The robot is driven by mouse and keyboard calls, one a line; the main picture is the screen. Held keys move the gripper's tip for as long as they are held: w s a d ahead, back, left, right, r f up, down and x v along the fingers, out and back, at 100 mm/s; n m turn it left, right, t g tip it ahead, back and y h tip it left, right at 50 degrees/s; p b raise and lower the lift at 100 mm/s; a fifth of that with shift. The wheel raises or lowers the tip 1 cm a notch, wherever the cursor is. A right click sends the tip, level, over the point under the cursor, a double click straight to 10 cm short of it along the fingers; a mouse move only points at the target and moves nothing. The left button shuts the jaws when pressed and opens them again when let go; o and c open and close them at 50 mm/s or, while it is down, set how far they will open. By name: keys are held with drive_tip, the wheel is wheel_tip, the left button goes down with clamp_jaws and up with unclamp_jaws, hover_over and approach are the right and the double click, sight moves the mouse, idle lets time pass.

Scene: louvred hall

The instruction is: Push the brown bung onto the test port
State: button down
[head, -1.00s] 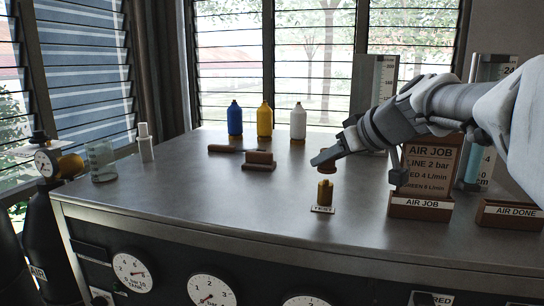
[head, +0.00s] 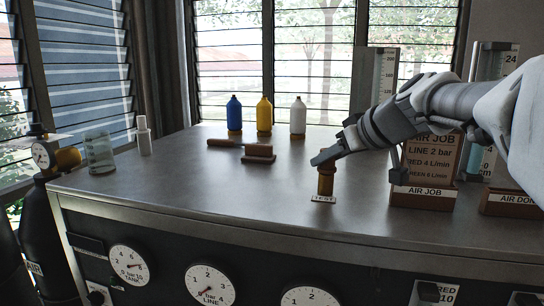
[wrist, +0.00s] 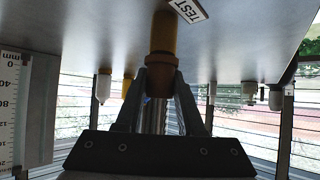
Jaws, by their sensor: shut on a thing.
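The brass test port (head: 325,187) stands upright on the bench behind its small TEST label (head: 323,199). The brown bung (head: 327,170) is directly above it and appears to meet its top; how far it is pressed on cannot be told. My gripper (head: 322,160) reaches in from the right and is shut on the bung. In the wrist view, my fingertips (wrist: 161,78) close on the bung (wrist: 161,61) from both sides, in line with the brass port (wrist: 164,33). The label (wrist: 188,10) also shows there.
Blue (head: 234,116), yellow (head: 264,116) and white (head: 298,116) bottles stand at the back. An AIR JOB stand (head: 422,197) is close on the right.

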drive_tip(key=shift+c, duration=2.2)
unclamp_jaws()
wheel_tip(320, 180, up, 6)
drive_tip(key=s+d+p, duration=0.1)
drive_tip(key=s+p, duration=0.1)
drive_tip(key=s, duration=0.1)
drive_tip(key=shift+d, duration=0.25)
drive_tip(key=shift+r, duration=0.15)
